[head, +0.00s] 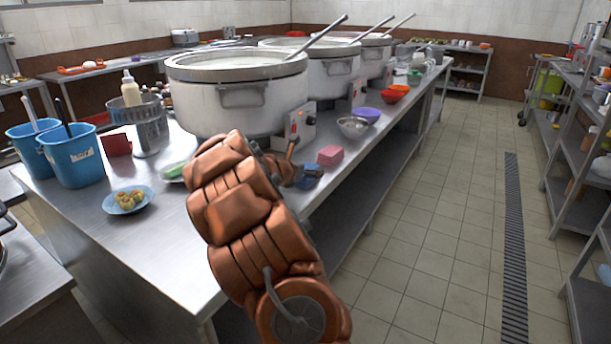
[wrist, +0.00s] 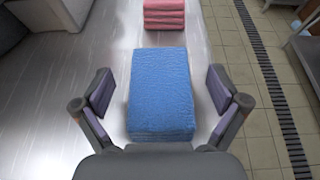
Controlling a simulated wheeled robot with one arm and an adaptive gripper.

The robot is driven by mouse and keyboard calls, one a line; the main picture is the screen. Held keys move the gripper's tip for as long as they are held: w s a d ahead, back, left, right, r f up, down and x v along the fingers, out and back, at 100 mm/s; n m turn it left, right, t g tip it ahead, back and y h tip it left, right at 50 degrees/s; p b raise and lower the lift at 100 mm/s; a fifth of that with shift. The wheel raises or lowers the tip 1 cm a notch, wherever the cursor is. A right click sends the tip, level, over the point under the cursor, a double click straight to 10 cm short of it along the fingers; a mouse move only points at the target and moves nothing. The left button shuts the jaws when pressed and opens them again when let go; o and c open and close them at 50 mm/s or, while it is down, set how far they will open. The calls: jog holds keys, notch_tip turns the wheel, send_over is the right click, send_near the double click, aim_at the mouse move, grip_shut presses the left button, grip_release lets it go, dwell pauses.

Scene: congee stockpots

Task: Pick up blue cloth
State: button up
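The blue cloth (wrist: 160,92) is a folded, thick rectangular stack lying on the steel counter. In the wrist view it lies between the two spread fingers of my gripper (wrist: 161,98), with a gap on each side. My gripper is open and holds nothing. In the head view the blue cloth (head: 309,180) shows only in part beside my arm, near the counter's right edge. My arm hides much of the gripper in that view.
A folded pink cloth (head: 330,155) lies just beyond the blue one. Large steel stockpots (head: 240,95) stand along the counter (head: 150,240). A metal bowl (head: 353,127) and a purple bowl (head: 367,114) sit farther along. The tiled floor at right is clear.

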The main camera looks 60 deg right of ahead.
jog(key=c, duration=1.1)
notch_tip(320, 180, up, 3)
jog(key=shift+r+p, duration=0.2)
jog(key=shift+p, duration=0.35)
jog(key=shift+s+a+r, duration=0.15)
jog(key=shift+a, duration=0.05)
jog(key=s+a, duration=0.3)
jog(key=s+a+r+b, duration=0.1)
jog(key=s+a, duration=0.6)
jog(key=a, duration=0.1)
jog(key=shift+s+a+r, duration=0.15)
jog(key=shift+s+a, duration=0.05)
jog(key=shift+s, duration=0.05)
jog(key=o, duration=0.6)
jog(key=c, duration=0.5)
